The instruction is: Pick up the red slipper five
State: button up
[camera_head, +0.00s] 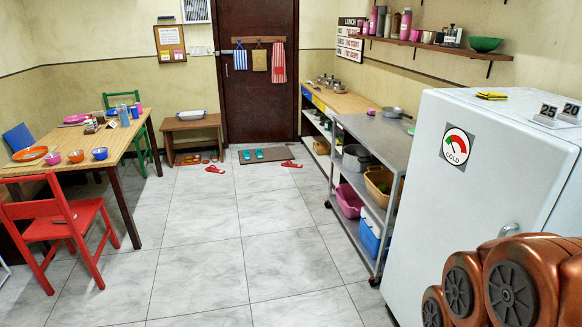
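Two red slippers lie on the tiled floor near the door. One red slipper (215,169) is left of the doormat, in front of the low bench. The other red slipper (291,164) is at the right edge of the mat. Both are small in the picture, and I cannot tell which is called five. My gripper is not in view. Only copper-coloured parts of my arm show at the bottom right, far from the slippers.
Teal slippers (259,154) rest on the doormat (277,155). A wooden bench (190,124) has brown footwear beneath. A table (130,130) and red chair (62,222) stand left. A metal shelf cart (375,137) and white fridge (470,180) stand right. The middle floor (205,240) is clear.

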aim_at(286, 165)
jog(key=u, duration=0.3)
jog(key=i, duration=2.25)
jog(key=u, duration=0.4)
jog(key=i, duration=3.4)
jog(key=z, duration=0.35)
jog(key=i, duration=1.9)
jog(key=z, duration=0.25)
